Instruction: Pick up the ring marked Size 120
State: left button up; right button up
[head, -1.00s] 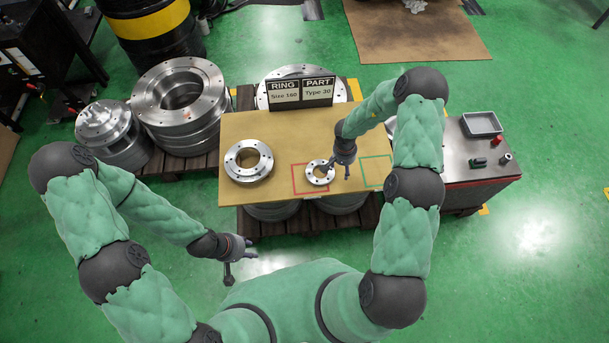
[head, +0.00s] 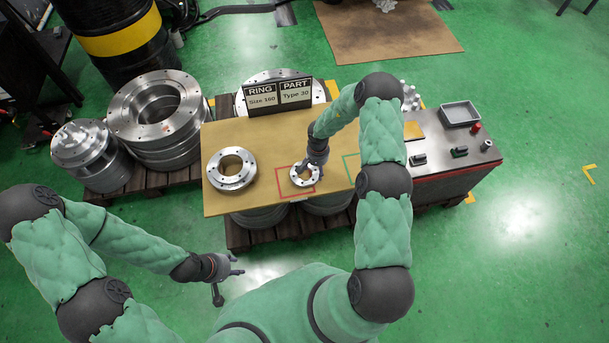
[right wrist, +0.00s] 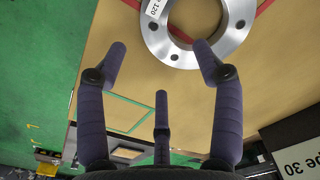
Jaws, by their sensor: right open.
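A small silver ring (head: 297,181) lies flat on the tan board inside the red square outline. In the right wrist view the ring (right wrist: 237,25) is at the top, partly cut off, with a white label ending in "120". My right gripper (head: 309,172) is just over the ring's right side in the head view. In the right wrist view my right gripper (right wrist: 160,70) is open and empty, with one fingertip overlapping the ring's near rim; contact cannot be told. My left gripper (head: 228,278) looks open and empty, low in front of the board.
A larger ring (head: 216,174) lies on the board (head: 260,200) to the left. A sign (head: 278,94) behind reads Ring Size 160, Part Type 30. A green outline (head: 349,168) is right of the red one. A metal side table (head: 440,185) holds a grey tray (head: 460,114) and small parts.

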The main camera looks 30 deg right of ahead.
aim_at(317, 175)
jog(key=f+b, duration=0.1)
jog(key=f, duration=0.1)
jog(key=f+b, duration=0.1)
jog(key=f, duration=0.1)
jog(key=shift+s+d+f, duration=0.15)
jog(key=shift+s+f, duration=0.05)
jog(key=shift+f, duration=0.15)
jog(key=shift+c, duration=0.2)
grip_shut()
jog(key=shift+r, duration=0.1)
